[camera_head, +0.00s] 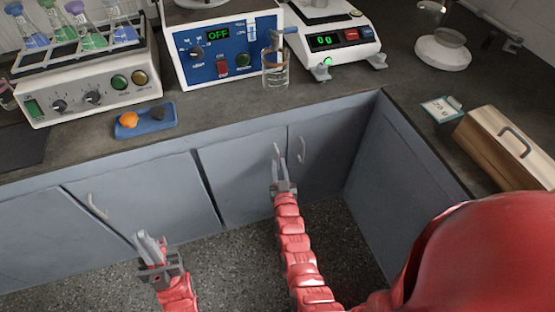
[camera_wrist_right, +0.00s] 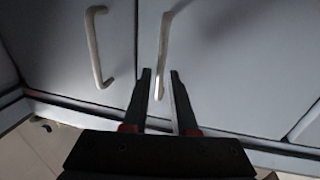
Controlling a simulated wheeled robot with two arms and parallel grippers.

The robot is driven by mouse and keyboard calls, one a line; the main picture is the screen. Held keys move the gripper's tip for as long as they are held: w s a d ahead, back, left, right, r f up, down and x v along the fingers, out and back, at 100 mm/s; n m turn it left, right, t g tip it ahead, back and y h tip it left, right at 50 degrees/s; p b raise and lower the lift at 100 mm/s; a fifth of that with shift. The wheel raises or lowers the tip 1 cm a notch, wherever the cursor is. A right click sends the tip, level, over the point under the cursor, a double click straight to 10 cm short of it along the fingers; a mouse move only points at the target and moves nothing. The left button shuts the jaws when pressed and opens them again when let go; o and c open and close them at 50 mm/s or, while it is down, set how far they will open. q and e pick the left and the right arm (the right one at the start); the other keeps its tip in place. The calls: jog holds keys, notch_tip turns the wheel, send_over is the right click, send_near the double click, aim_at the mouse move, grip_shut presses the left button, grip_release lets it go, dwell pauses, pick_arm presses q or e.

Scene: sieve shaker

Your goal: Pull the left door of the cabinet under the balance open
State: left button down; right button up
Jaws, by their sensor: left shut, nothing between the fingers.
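The cabinet's left door (camera_head: 237,172) looks shut, with a pale bar handle (camera_head: 276,149) near its right edge. The right door (camera_head: 325,150) beside it looks shut too and has its own handle (camera_head: 301,150). My right gripper (camera_head: 278,163) is open in front of the left door's handle. In the right wrist view the open fingers (camera_wrist_right: 160,75) stand either side of one pale handle (camera_wrist_right: 164,38), with the other handle (camera_wrist_right: 96,45) to the left. Contact cannot be told. My left gripper (camera_head: 142,238) is shut and empty, low in front of the cabinets further left.
The balance (camera_head: 345,55) stands on the dark worktop, beside a blue-fronted device (camera_head: 205,75) and a glass beaker (camera_head: 275,72). Another cabinet handle (camera_head: 98,207) is further left. A side cabinet (camera_head: 400,170) closes the corner on the right. The floor (camera_head: 235,260) is clear.

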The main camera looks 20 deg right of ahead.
jog(key=shift+w+d, duration=0.15)
jog(key=shift+w, duration=0.55)
jog(key=shift+w+d, duration=0.1)
jog(key=shift+w, duration=0.55)
jog(key=shift+c, duration=0.2)
grip_shut()
